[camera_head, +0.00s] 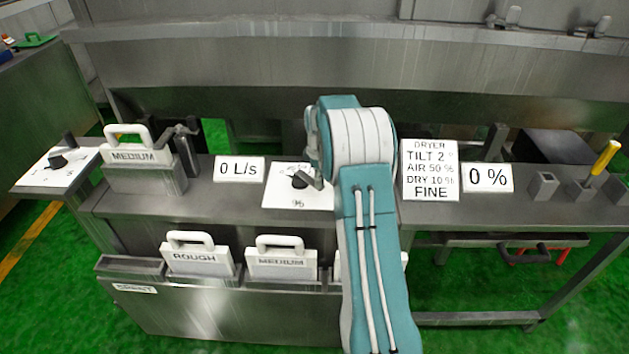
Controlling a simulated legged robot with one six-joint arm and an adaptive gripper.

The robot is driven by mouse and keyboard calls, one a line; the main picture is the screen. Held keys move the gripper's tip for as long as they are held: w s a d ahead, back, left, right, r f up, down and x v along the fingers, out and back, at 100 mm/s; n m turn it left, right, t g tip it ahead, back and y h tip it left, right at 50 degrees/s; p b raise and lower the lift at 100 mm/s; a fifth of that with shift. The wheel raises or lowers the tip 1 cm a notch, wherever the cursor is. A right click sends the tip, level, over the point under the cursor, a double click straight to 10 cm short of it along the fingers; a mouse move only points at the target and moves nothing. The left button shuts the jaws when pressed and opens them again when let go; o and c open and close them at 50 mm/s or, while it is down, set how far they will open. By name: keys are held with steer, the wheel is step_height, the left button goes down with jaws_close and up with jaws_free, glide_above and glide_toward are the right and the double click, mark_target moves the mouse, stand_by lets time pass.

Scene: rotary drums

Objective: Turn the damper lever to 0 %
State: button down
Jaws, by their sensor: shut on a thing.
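A white dial plate (288,200) marked "%" lies on the grey bench, left of my arm. The dark damper lever (299,181) stands on it, with its pivot showing and its right end at my gripper. My gripper (316,180) is mostly hidden behind my teal and white arm. It is shut on the lever's right end; the fingertips and the exact contact are hard to make out. The right part of the dial is covered, so the lever's exact reading cannot be told. A "0 %" sign (488,178) stands to the right.
A "0 L/s" sign (239,169) stands left of the dial and a "DRYER" sign (430,170) right of my arm. A MEDIUM block (143,165) and another dial (60,168) are farther left. ROUGH (198,258) and MEDIUM (281,264) plates sit in front, below.

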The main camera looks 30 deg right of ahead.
steer(key=shift+d+f+n, duration=0.15)
steer(key=shift+d+n, duration=0.1)
steer(key=shift+n, duration=0.05)
stand_by(0.4)
steer(key=shift+c, duration=2)
jaws_free()
steer(key=shift+w, duration=0.1)
steer(key=shift+d, duration=0.15)
step_height(320, 180, up, 12)
